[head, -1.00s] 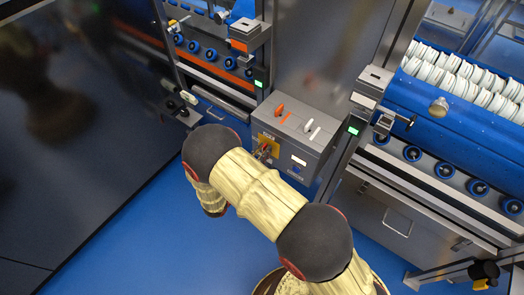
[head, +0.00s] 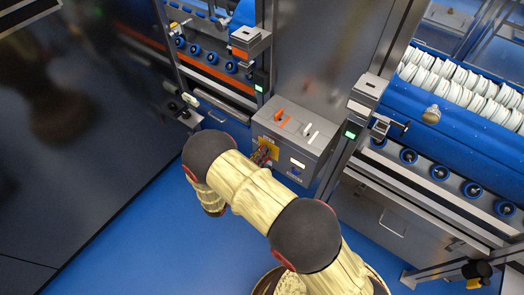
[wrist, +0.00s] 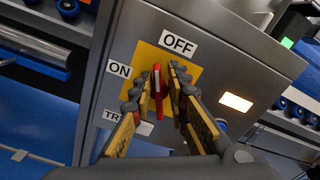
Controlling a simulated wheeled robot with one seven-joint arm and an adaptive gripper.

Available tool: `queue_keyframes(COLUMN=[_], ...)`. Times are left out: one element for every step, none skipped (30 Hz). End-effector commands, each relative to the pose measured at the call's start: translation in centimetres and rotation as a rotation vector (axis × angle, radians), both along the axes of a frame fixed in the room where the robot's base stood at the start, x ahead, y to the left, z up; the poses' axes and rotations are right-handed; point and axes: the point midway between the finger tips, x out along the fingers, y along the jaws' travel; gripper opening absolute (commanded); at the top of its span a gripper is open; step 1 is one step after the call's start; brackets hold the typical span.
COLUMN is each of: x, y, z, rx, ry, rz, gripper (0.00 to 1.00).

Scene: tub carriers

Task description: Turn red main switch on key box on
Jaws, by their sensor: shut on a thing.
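The key box (head: 318,150) is a grey metal cabinet in the middle of the head view. In the wrist view its front (wrist: 225,60) carries a yellow plate (wrist: 148,52) with a red main switch (wrist: 157,85). The OFF label (wrist: 178,43) is above the switch and the ON label (wrist: 119,70) is to its left. My gripper (wrist: 158,88) is shut on the red switch handle, with one finger on each side. The handle looks nearly upright in the picture, and its lower part is partly hidden. In the head view my gripper (head: 263,155) is at the box front, partly hidden by my arm.
A lit pale lamp (wrist: 236,102) is on the box front, right of the switch. Orange and white levers (head: 283,119) sit on the box top. Steel frames with blue rollers (head: 440,173) stand at both sides. Blue floor (head: 130,225) is clear at left.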

Motion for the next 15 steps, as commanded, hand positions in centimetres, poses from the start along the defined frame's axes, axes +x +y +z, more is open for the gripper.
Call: queue_keyframes(x=[0.30,0.34,0.38,0.39,0.41,0.45,0.48,0.51,0.54,0.57,0.61,0.64,0.66,0.66,0.68], y=[0.61,0.66,0.71,0.74,0.77,0.82,0.86,0.90,0.95,0.98,1.03,1.08,1.10,1.12,1.14], z=[0.19,0.17,0.09,0.03,-0.02,-0.06,-0.10,-0.16,-0.24,-0.29,-0.33,-0.39,-0.45,-0.52,-0.62], rx=[-0.026,-0.048,-0.079,-0.102,-0.124,-0.153,-0.176,-0.199,-0.229,-0.251,-0.274,-0.303,-0.326,-0.349,-0.380], ry=[0.024,0.042,0.065,0.083,0.101,0.124,0.141,0.159,0.183,0.200,0.218,0.241,0.258,0.276,0.300], rz=[0.011,0.011,0.012,0.012,0.012,0.012,0.012,0.012,0.012,0.012,0.012,0.012,0.012,0.013,0.013], gripper=[0.00,0.00,0.00,0.00,0.00,0.00,0.00,0.00,0.00,0.00,0.00,0.00,0.00,0.00,0.00])
